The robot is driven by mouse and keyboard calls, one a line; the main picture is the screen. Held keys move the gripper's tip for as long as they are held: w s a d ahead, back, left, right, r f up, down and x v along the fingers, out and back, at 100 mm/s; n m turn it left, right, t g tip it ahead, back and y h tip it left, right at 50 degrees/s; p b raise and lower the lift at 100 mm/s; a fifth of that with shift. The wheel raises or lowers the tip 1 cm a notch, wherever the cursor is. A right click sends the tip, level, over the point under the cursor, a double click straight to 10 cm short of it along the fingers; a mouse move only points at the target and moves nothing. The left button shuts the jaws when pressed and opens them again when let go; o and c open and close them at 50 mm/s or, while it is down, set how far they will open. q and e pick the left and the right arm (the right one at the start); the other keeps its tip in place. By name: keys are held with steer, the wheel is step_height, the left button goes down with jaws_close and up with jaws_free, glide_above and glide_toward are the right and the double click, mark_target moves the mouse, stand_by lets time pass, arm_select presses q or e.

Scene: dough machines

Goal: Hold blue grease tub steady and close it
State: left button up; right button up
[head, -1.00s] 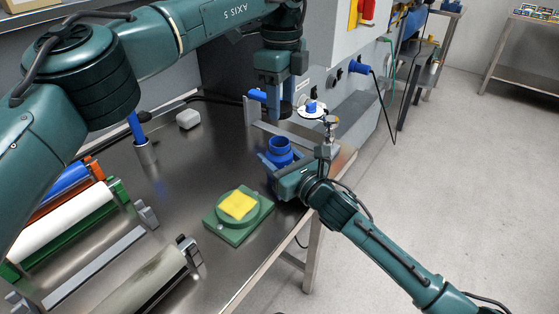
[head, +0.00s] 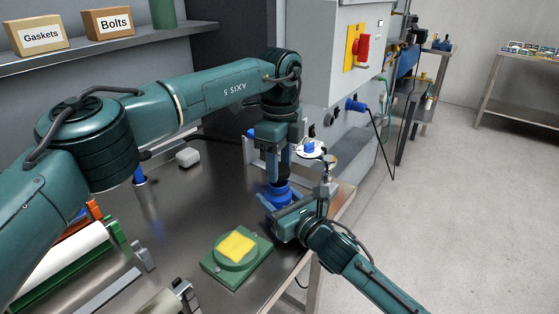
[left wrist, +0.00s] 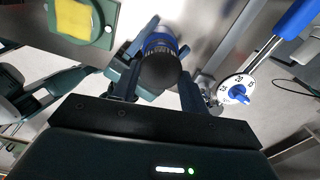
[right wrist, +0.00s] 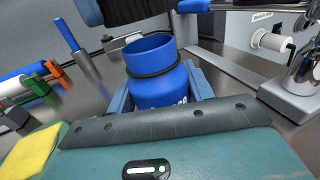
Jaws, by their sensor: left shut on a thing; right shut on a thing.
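The blue grease tub (head: 279,196) stands upright with an open mouth near the bench's right edge; it also shows in the right wrist view (right wrist: 158,88). My right gripper (head: 273,203) is shut on it, one finger on each side. My left gripper (head: 280,165) points down from above and is shut on a black round lid (left wrist: 163,74). The lid (right wrist: 135,12) is just above the tub's mouth, with a small gap visible in the right wrist view. In the left wrist view the lid covers part of the tub (left wrist: 160,42).
A green block (head: 237,258) with a yellow square lies left of the tub. Rollers (head: 70,255) stand at the bench's left. A round white dial (head: 312,150) stands behind my right gripper. A grey machine (head: 335,110) rises at the back.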

arm_select(q)
steer(key=shift+f, duration=0.85)
steer(key=shift+f, duration=0.55)
